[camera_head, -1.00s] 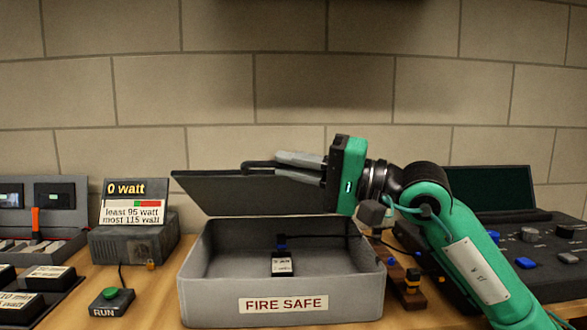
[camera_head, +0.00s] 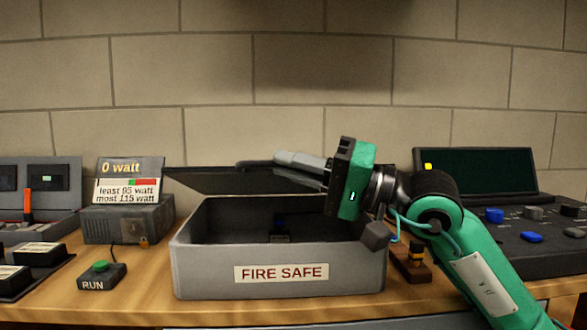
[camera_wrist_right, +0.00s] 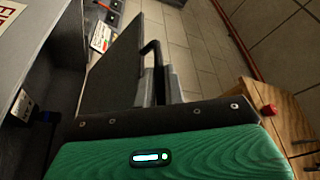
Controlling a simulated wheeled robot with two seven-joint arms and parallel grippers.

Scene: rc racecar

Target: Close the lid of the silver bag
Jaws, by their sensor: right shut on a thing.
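The silver bag (camera_head: 205,268) is an open grey box labelled FIRE SAFE on the bench. Its dark lid (camera_head: 205,181) is partly raised above the back of the box and looks thin, almost edge-on. In the right wrist view the lid (camera_wrist_right: 112,65) is a dark flat panel beside the box interior. My right gripper (camera_head: 283,163) is shut on the lid's dark bar handle (camera_head: 254,165); its fingers also show in the wrist view (camera_wrist_right: 158,88). A small battery (camera_head: 280,236) sits in shadow inside the box. My left gripper is out of view.
A meter (camera_head: 128,222) reading 0 watt and a green RUN button (camera_head: 101,267) stand to the left. A wooden piece (camera_head: 410,262) lies close to the box's right side. A console with knobs (camera_head: 530,225) is at the right. A brick wall is behind.

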